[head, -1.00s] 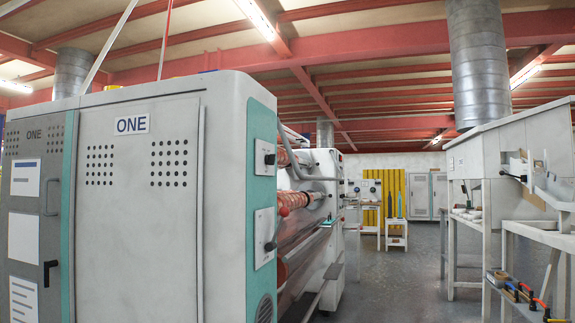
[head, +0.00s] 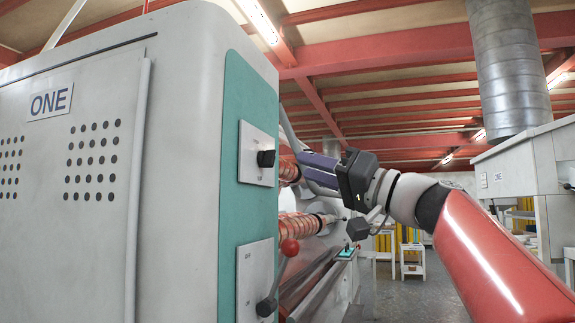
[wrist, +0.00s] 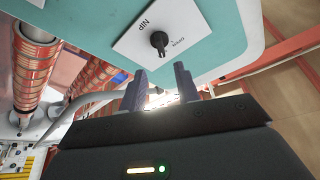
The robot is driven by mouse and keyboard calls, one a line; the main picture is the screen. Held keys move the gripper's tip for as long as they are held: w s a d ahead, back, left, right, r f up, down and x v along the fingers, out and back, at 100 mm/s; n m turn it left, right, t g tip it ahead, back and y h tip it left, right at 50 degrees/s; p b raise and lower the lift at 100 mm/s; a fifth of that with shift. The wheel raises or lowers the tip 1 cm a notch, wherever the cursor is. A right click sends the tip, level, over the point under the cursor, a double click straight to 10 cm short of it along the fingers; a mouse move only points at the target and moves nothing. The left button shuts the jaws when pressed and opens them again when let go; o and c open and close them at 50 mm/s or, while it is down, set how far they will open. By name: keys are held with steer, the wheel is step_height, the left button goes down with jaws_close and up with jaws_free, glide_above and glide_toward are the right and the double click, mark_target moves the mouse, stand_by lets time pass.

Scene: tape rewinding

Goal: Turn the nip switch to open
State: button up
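The nip switch (head: 266,158) is a black knob on a white plate on the teal end panel of the machine marked ONE. The fingers are not touching the knob.
Below the nip plate is a second plate with a black lever (head: 267,306) and a red ball (head: 289,247). Red film rolls (head: 300,228) lie behind the fingers.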

mark_target(275, 157)
steer(key=p+x, duration=0.2)
steer(key=x, duration=0.4)
steer(key=shift+s+a+r, duration=0.1)
steer(key=shift+a+r, duration=0.05)
steer(key=shift+a, duration=0.05)
steer(key=shift+w+a+p, duration=0.2)
steer(key=shift+a+p, duration=0.1)
steer(key=shift+a, duration=0.05)
steer(key=shift+c, duration=0.4)
jaws_close()
